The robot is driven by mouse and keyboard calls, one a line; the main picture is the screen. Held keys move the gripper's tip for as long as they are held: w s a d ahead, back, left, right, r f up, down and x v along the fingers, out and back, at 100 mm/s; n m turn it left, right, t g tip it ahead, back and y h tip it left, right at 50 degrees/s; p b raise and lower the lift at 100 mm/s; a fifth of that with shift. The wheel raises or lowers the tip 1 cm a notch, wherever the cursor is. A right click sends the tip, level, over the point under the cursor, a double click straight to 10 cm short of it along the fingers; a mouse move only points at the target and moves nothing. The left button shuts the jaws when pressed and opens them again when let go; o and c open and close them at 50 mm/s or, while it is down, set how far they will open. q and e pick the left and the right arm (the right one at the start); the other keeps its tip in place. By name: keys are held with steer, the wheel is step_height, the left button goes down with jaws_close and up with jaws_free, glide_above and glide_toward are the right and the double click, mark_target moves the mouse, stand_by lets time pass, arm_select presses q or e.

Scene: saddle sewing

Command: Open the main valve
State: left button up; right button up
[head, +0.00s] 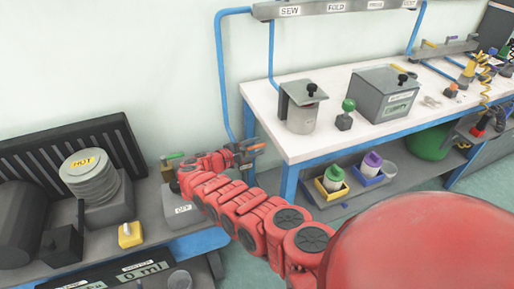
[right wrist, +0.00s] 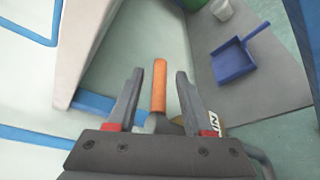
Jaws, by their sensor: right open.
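An orange lever handle (right wrist: 159,86) stands between the two open fingers of my right gripper (right wrist: 160,72) in the right wrist view, with a gap on each side. It looks like a valve handle; the valve body below is mostly hidden by the gripper. In the head view my red right arm reaches left to the gripper (head: 243,152), beside the orange handle (head: 257,147) near the white table's left leg. A green-handled fitting (head: 173,156) is further left. Which handle is the main valve's cannot be told. My left gripper is out of view.
The white table (head: 262,103) with its blue frame (head: 222,75) is right of the gripper. A blue dustpan (right wrist: 235,62) lies on a grey surface in the wrist view.

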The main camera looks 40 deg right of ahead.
steer(key=shift+d+f, duration=0.1)
steer(key=shift+d, duration=0.3)
jaws_close()
stand_by(1.2)
